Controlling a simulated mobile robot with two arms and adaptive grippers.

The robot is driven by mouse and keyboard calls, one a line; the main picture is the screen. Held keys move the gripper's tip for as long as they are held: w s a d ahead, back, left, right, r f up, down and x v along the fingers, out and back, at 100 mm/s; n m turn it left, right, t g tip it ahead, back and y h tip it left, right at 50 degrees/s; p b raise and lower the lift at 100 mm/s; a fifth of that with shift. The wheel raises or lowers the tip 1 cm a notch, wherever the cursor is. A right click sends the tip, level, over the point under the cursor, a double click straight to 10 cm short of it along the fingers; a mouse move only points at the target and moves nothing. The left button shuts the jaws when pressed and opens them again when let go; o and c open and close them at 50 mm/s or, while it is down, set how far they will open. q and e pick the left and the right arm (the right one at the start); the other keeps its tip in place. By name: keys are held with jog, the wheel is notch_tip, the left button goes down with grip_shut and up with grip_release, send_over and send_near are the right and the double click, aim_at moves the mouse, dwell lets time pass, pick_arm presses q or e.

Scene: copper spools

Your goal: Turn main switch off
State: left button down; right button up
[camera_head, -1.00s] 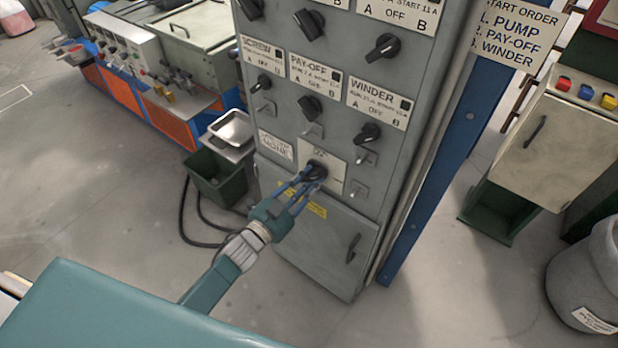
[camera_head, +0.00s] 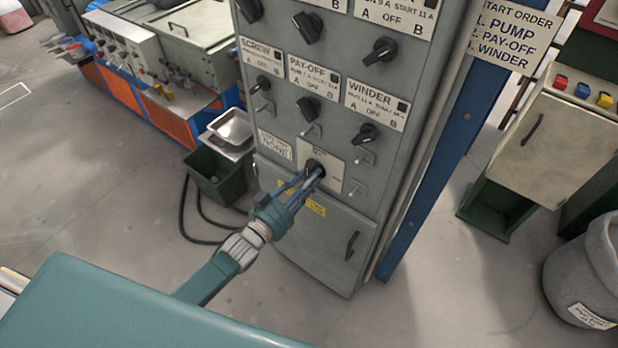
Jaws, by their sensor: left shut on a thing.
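The main switch (camera_head: 315,167) is a black rotary knob on a pale plate (camera_head: 333,172), low on the front of the grey control cabinet (camera_head: 318,231). My left gripper (camera_head: 310,178) reaches up from the lower left and is shut on this knob. Its blue fingers cover part of the knob, so its exact angle is hard to read. The plate's lettering is too small to read. My right gripper is not in view.
Above are the SCREW knob (camera_head: 264,83), PAY-OFF knob (camera_head: 308,107) and WINDER knob (camera_head: 364,133), with small toggles below them. A green bin (camera_head: 213,178) stands left of the cabinet. A grey drum (camera_head: 587,270) stands at right. The floor in front is clear.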

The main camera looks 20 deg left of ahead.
pick_arm(q)
jog(key=shift+f+n, duration=0.1)
jog(key=shift+n, duration=0.2)
jog(key=c, duration=1.4)
grip_release()
jog(key=shift+s, duration=0.15)
jog(key=v, duration=1.2)
